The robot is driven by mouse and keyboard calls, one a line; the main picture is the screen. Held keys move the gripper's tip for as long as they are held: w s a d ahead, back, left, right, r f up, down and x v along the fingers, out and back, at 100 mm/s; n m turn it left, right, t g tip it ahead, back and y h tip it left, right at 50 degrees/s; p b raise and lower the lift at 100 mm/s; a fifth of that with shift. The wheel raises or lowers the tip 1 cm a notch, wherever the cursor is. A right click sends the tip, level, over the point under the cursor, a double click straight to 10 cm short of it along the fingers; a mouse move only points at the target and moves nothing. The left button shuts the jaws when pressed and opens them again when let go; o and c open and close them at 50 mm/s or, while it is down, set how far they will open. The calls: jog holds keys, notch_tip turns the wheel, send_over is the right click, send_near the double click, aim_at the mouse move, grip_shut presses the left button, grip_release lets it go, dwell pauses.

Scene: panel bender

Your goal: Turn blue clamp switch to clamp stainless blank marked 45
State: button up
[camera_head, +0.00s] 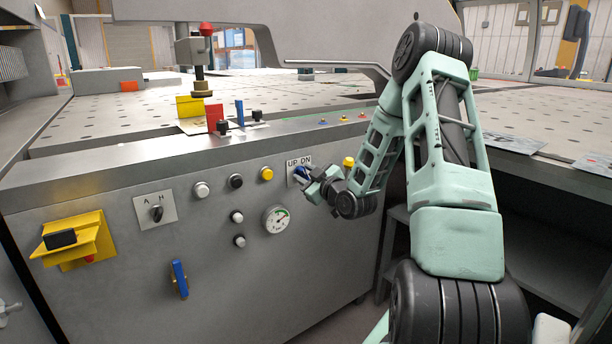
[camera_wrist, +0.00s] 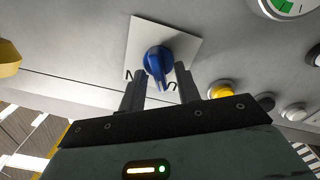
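The blue clamp switch (camera_wrist: 157,62) is a round knob with a handle on a white square plate. In the head view the plate, marked UP DN (camera_head: 299,162), is on the front of the grey cabinet, with the switch (camera_head: 301,170) partly behind my gripper. My gripper (camera_wrist: 160,78) is open, its two fingers on either side of the switch handle with gaps visible. In the head view my gripper (camera_head: 312,183) is right at the switch. A post with a red knob (camera_head: 206,29) stands on the table above a yellow block. I cannot make out a blank marked 45.
The panel also has a yellow button (camera_head: 267,174), a pressure gauge (camera_head: 277,219), an A/H selector (camera_head: 157,212), a blue lever (camera_head: 180,278) and a yellow box (camera_head: 75,240). Red and blue pieces stand on the table edge. Flat sheets (camera_head: 512,143) lie at right.

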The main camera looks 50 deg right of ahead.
grip_shut()
jog(key=shift+m, duration=0.4)
jog(key=m+p, duration=0.1)
jog(key=m, duration=0.2)
jog(key=m+p, duration=0.1)
jog(key=m, duration=0.3)
jog(key=m+p, duration=0.1)
jog(key=m, duration=0.3)
jog(key=shift+s+d+p, duration=0.15)
jog(key=shift+d+p, duration=0.2)
grip_release()
